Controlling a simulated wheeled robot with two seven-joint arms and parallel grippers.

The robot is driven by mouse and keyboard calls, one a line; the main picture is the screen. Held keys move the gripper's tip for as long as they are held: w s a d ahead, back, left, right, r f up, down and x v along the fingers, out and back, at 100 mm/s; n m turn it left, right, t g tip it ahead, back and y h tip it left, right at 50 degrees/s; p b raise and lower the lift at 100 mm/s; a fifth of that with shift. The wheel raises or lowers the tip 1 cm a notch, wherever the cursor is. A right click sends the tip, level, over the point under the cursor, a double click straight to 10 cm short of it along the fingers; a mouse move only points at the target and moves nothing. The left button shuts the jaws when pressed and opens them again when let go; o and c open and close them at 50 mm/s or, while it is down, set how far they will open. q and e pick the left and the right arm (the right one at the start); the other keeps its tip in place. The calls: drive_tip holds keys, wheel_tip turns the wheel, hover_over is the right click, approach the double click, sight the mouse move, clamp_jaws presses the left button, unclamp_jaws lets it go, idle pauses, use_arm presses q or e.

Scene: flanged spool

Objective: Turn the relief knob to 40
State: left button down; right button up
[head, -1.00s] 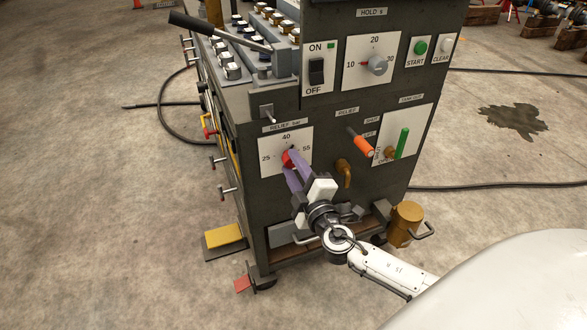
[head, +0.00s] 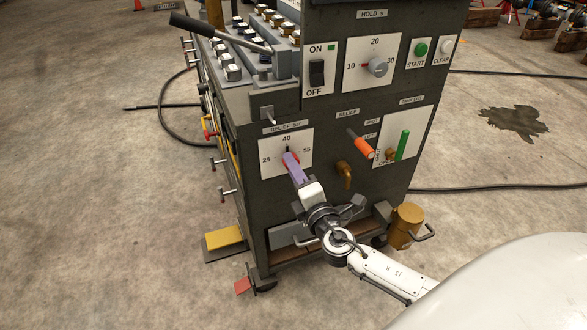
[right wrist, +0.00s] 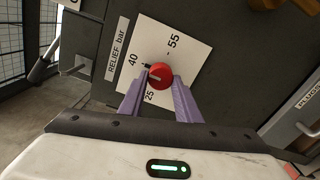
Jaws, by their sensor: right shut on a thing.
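The red relief knob (head: 286,160) sits on a white dial plate (head: 270,145) marked 25, 40 and 55, on the front of the dark cabinet. My right gripper (head: 290,159) is shut on the knob, with its purple fingers partly hiding it in the head view. In the right wrist view, the knob (right wrist: 160,73) sits between the two fingertips (right wrist: 159,82). A small black pointer beside the knob (right wrist: 147,65) points toward the 40 mark. My left gripper is in neither view.
An orange-handled lever (head: 360,144) and a brass elbow (head: 344,174) stick out to the right of the dial. A hold dial (head: 377,66) and a green start button (head: 421,48) are above. A brass cylinder (head: 405,222) stands at lower right.

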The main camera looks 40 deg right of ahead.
idle(0.4)
drive_tip(key=o, duration=1.1)
drive_tip(key=shift+c, duration=0.2)
drive_tip(key=v, duration=1)
drive_tip(key=shift+s+b, duration=0.2)
drive_tip(key=shift+b, duration=0.25)
